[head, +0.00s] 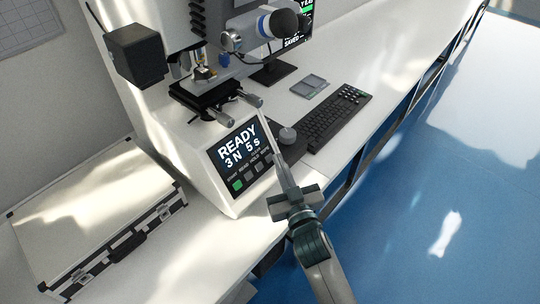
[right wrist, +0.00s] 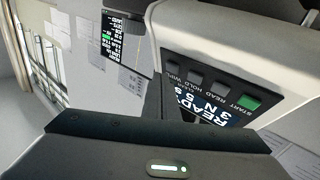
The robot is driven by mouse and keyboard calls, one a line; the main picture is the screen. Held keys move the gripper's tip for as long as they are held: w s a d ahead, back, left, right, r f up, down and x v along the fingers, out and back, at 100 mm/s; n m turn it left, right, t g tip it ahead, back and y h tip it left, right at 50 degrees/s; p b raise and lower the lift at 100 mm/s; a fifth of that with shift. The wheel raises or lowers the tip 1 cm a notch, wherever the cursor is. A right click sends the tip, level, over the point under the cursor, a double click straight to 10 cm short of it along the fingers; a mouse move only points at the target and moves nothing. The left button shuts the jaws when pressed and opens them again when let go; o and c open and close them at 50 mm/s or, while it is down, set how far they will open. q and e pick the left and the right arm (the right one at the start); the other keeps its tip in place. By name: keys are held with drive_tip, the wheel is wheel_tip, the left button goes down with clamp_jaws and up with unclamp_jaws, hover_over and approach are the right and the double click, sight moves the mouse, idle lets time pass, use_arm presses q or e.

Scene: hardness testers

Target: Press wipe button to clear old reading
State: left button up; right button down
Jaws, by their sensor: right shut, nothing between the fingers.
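The hardness tester (head: 185,150) stands on the bench with a front panel reading "READY 3 N 5 s" on its screen (head: 239,146). Below the screen is a row of buttons: a green START button (head: 238,185), then grey READ, HOLD and WIPE. In the right wrist view the WIPE button (right wrist: 170,57) is the one nearest my fingers, at the end of the row away from START (right wrist: 250,102). My right gripper (head: 277,160) is shut and empty, its fingers just right of the panel. Whether the tips touch it I cannot tell. My left gripper is not in view.
A white case (head: 95,215) lies at the left. Blue floor is beyond the bench edge.

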drive_tip(key=shift+d+r, duration=0.1)
idle(0.3)
drive_tip(key=s+d+r+p, duration=0.1)
drive_tip(key=p, duration=0.1)
drive_tip(key=s+d+r+p, duration=0.1)
drive_tip(key=d+p, duration=0.1)
drive_tip(key=shift+s+d+r, duration=0.2)
drive_tip(key=shift+s+r, duration=0.05)
drive_tip(key=shift+s, duration=0.05)
idle(0.8)
